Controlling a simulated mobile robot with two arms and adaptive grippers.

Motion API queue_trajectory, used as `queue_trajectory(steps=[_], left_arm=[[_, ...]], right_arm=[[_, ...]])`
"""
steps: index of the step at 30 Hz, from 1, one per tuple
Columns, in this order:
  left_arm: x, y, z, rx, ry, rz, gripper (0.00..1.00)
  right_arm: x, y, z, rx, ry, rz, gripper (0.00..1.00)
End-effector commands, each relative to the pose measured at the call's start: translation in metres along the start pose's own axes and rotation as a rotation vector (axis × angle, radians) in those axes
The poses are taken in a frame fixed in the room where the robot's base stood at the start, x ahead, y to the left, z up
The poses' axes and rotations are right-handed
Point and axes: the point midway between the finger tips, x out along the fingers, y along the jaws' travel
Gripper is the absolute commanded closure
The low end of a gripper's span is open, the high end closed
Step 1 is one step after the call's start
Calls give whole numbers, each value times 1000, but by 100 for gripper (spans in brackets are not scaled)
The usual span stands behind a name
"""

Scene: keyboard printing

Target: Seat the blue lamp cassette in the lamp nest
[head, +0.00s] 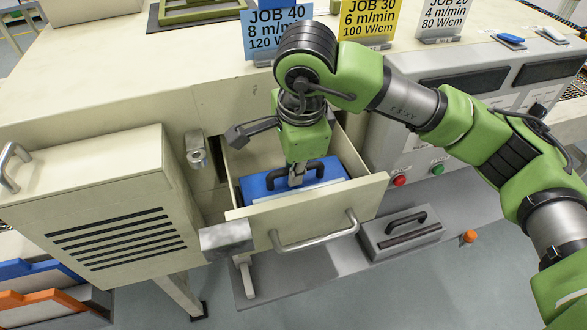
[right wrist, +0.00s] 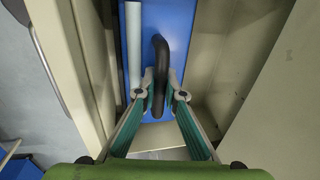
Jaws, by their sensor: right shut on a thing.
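The blue lamp cassette (head: 255,187) sits within the open cream drawer (head: 325,208) in the head view, with a black arched handle on top. In the right wrist view the cassette (right wrist: 181,25) lies between the drawer walls, with a pale bar beside its handle (right wrist: 161,50). My right gripper (head: 297,176) points down into the drawer and is shut on the handle; its fingers (right wrist: 159,88) also show in the right wrist view. I cannot tell whether the cassette rests on the drawer floor. No separate lamp nest can be told apart. My left gripper is out of view.
A grey cassette with a black handle (head: 400,238) stands on the lower shelf (head: 330,264), right of the drawer. A cream vented door (head: 110,215) stands left. Job cards (head: 275,32) stand on the machine top. Red (head: 399,180) and green buttons are on the right panel.

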Motion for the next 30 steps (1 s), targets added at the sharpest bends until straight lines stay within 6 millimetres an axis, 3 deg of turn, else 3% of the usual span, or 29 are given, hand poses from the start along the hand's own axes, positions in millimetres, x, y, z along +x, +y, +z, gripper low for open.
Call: queue_trajectory(steps=[7,8,9,10,20,30], left_arm=[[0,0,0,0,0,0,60],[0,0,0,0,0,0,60],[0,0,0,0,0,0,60],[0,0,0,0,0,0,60],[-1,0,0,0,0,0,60],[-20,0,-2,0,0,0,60]], right_arm=[[-2,-2,0,1,-2,-7,100],[-2,-2,0,1,-2,-7,83],[-2,-2,0,1,-1,-6,72],[-2,-2,0,1,-1,-6,71],[-2,0,0,1,1,0,71],[-51,-11,0,0,1,-3,71]])
